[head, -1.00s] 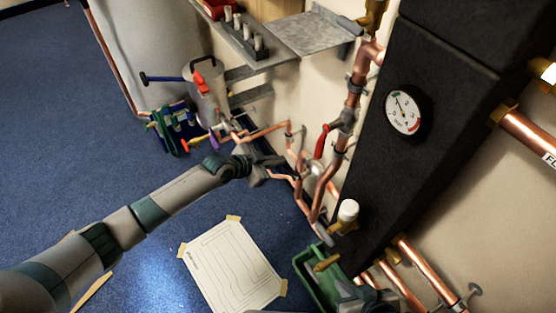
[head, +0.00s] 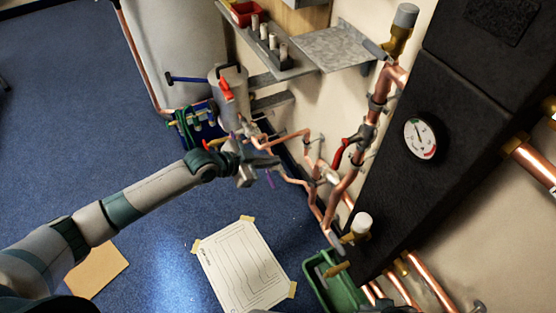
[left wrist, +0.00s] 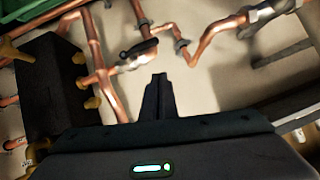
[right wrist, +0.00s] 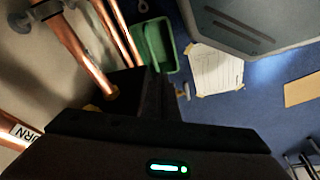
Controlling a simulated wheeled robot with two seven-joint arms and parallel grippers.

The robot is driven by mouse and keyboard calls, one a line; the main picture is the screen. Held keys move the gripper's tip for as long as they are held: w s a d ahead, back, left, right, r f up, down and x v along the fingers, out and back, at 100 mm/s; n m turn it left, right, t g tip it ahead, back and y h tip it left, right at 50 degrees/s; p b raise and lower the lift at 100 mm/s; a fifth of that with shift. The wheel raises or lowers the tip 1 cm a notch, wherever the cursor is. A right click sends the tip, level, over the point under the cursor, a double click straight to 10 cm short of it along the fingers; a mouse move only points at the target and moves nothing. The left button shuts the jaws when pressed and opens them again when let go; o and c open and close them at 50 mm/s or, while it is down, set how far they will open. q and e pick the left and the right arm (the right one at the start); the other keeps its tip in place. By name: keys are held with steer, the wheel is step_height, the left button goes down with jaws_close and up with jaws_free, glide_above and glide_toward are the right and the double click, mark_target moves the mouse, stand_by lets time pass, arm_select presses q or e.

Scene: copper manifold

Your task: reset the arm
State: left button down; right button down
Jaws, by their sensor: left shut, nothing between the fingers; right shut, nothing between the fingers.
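My left gripper (head: 272,162) is at the end of the arm reaching in from the left, above the blue floor and left of the copper pipes (head: 313,188). In the left wrist view its fingers (left wrist: 158,80) are together and empty, with copper pipework (left wrist: 112,82) beyond them. My right gripper (right wrist: 163,85) shows in the right wrist view as dark fingers, closed with nothing seen between them, near a black box and copper pipes. I cannot make out the right gripper in the head view.
A black unit with a dial gauge (head: 420,139) stands on the right. A green bin (head: 338,289) is below it. A paper sheet (head: 243,266) and a cardboard piece (head: 98,270) lie on the floor. A grey cylinder (head: 231,98) stands near the wall shelf (head: 340,47).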

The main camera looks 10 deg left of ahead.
steer(key=shift+d, duration=0.1)
stand_by(0.5)
steer(key=shift+w+f, duration=0.1)
